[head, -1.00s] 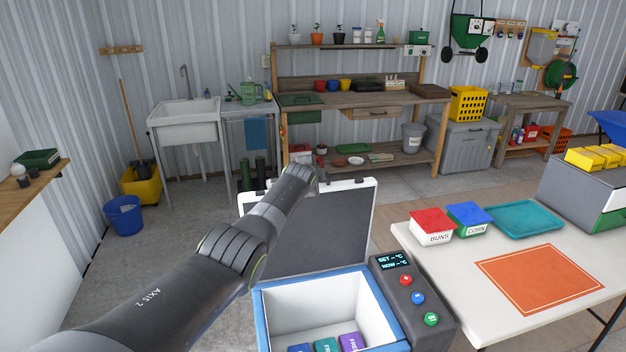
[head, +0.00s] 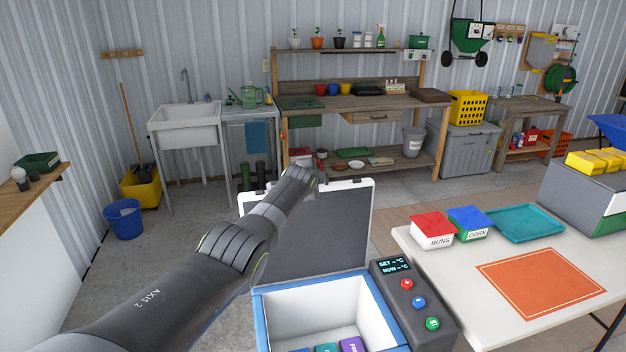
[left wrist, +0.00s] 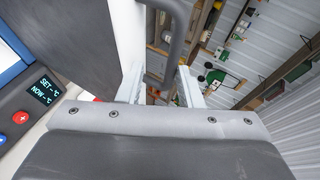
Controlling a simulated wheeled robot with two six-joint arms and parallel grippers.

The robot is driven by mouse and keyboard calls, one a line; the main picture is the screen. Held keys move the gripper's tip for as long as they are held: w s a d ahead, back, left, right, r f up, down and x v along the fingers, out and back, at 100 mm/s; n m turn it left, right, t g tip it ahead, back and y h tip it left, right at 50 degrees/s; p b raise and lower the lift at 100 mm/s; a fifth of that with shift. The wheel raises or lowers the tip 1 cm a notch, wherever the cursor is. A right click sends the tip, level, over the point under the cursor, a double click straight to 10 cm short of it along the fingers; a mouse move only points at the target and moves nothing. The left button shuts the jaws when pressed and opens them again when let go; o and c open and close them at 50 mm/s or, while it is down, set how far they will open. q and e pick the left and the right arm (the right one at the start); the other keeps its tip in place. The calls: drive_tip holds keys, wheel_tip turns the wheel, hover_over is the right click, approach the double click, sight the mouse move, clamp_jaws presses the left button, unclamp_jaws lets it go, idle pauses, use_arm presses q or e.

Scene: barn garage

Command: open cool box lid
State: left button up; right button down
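The cool box (head: 262,318) is blue outside with a white inside, at the bottom middle of the head view. Its lid (head: 318,232) stands raised at the back, dark inner face toward me, with a white rim. My left arm reaches to the lid's top edge, and my left gripper is hidden there in the head view. In the left wrist view my left gripper (left wrist: 162,90) has its fingers apart, with the grey lid handle (left wrist: 178,35) between them and gaps visible. My right gripper is not in view.
A control panel (head: 413,304) with red, blue and green buttons sits at the box's right side. Coloured packs (head: 350,345) lie inside the box. A white table (head: 440,262) at right holds BUNS and CORN boxes, a teal tray (head: 525,224) and an orange mat (head: 540,282).

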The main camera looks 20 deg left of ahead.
use_arm(q)
drive_tip(key=v, duration=1.7)
drive_tip(key=shift+s+p, duration=0.2)
drive_tip(key=shift+p, duration=0.1)
idle(0.4)
drive_tip(key=shift+r, duration=0.1)
